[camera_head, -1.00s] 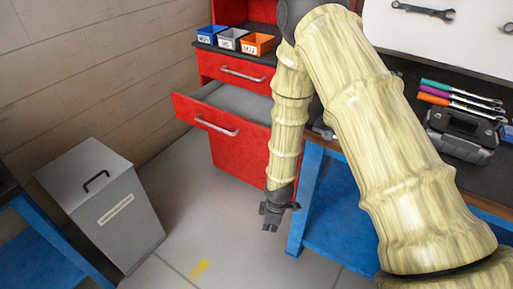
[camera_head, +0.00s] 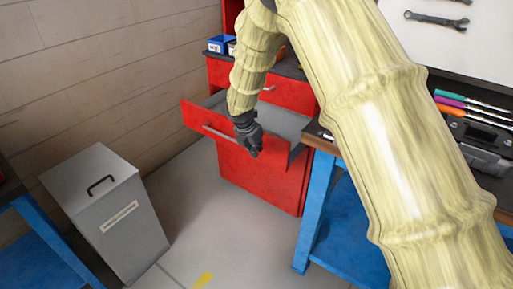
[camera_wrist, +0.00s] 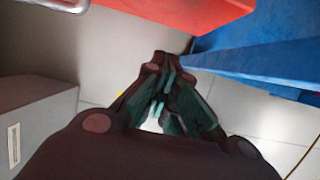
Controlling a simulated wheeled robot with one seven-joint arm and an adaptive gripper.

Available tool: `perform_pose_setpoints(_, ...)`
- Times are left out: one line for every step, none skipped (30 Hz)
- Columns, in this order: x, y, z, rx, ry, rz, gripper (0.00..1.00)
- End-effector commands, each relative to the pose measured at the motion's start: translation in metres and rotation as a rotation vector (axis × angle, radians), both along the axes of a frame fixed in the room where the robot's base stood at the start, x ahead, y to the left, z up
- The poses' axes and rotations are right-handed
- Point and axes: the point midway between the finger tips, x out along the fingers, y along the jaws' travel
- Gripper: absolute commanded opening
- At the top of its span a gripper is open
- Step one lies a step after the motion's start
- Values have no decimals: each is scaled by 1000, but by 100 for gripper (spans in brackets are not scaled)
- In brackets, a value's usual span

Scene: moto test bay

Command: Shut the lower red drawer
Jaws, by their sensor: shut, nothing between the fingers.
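The lower red drawer (camera_head: 196,119) is pulled out of the red cabinet (camera_head: 262,178), with its grey inside showing and a silver handle on its front. The upper red drawer (camera_head: 291,94) above it is shut. My gripper (camera_head: 256,153) is shut and empty. In the head view it hangs in front of the right part of the open drawer's front and hides some of it. I cannot tell whether it touches. In the wrist view my gripper (camera_wrist: 160,112) points over the floor, with a red panel (camera_wrist: 185,14) and part of a handle (camera_wrist: 62,5) at the top.
A grey lidded bin (camera_head: 115,214) stands on the floor at left. A workbench with blue legs (camera_head: 316,205) is close to the cabinet's right. Small bins, including a blue one (camera_head: 219,44), sit on the cabinet. The floor before the drawer is clear.

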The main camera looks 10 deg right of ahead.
Motion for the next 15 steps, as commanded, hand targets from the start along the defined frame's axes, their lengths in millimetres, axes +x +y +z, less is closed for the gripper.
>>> perform_pose_setpoints(1,-2,-10,0,3,0,0)
perform_pose_setpoints(3,-3,-14,0,3,0,0)
perform_pose_setpoints(4,-5,-21,-1,4,0,0)
perform_pose_setpoints(6,-6,-25,-1,4,0,0)
perform_pose_setpoints(7,-7,-29,-1,2,-1,0)
perform_pose_setpoints(9,-9,-35,0,1,0,0)
perform_pose_setpoints(10,-10,-40,1,2,0,0)
perform_pose_setpoints(11,-11,-44,0,3,0,0)
perform_pose_setpoints(13,-12,-50,0,3,-1,0)
perform_pose_setpoints(14,-14,-54,0,3,-1,0)
perform_pose_setpoints(16,-15,-59,0,3,-1,0)
perform_pose_setpoints(18,-16,-64,0,1,0,0)
perform_pose_setpoints(20,-19,-65,1,0,-1,0)
perform_pose_setpoints(24,-23,-63,2,-1,-2,0)
perform_pose_setpoints(29,-26,-63,2,-1,-2,0)
